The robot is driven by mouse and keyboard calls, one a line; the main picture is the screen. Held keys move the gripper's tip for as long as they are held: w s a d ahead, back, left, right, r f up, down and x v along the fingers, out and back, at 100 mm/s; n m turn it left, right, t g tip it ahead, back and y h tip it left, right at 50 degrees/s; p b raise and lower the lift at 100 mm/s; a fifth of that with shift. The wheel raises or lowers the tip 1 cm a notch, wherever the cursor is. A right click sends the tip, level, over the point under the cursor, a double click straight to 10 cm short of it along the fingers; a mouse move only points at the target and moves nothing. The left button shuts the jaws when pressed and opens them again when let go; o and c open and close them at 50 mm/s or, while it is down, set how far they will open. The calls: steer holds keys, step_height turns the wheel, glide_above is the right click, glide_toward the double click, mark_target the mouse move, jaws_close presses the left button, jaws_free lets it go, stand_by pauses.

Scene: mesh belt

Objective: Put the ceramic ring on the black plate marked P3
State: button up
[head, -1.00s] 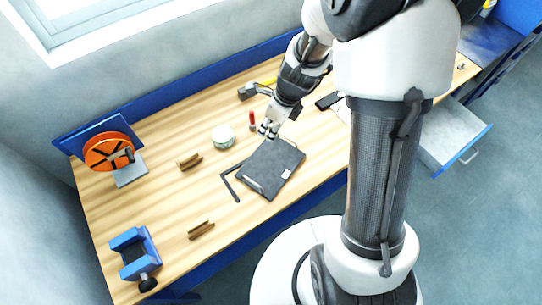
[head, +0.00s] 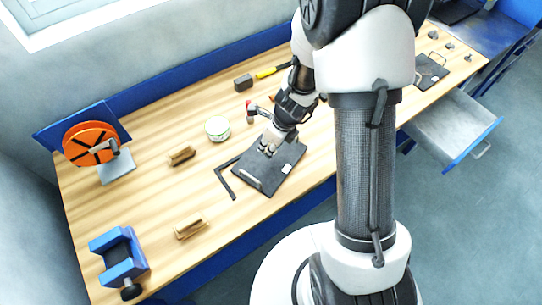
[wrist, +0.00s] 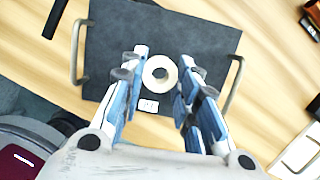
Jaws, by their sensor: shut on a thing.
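The ceramic ring (wrist: 160,87) is white with a dark round hole. It sits between the fingertips of my gripper (wrist: 159,73), which is shut on it. A black plate (wrist: 215,32) with a metal handle at each side lies under the ring in the wrist view. It carries a small white label (wrist: 148,106), whose marking is too small to read surely. In the head view my gripper (head: 267,147) is over the same black plate (head: 262,180). I cannot tell whether the ring touches the plate.
Another dark plate with handles (head: 430,73) lies at the bench's right end. A black L-shaped square (head: 224,180) lies just left of the near plate. A round tin (head: 217,128), a red-capped item (head: 249,110) and wooden brushes (head: 190,229) stand around.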

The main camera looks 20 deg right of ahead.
step_height(320, 180, down, 4)
steer(key=b, duration=0.3)
steer(key=shift+f, duration=0.25)
steer(key=shift+r, duration=0.15)
steer(key=o, duration=1)
steer(key=shift+c, duration=0.2)
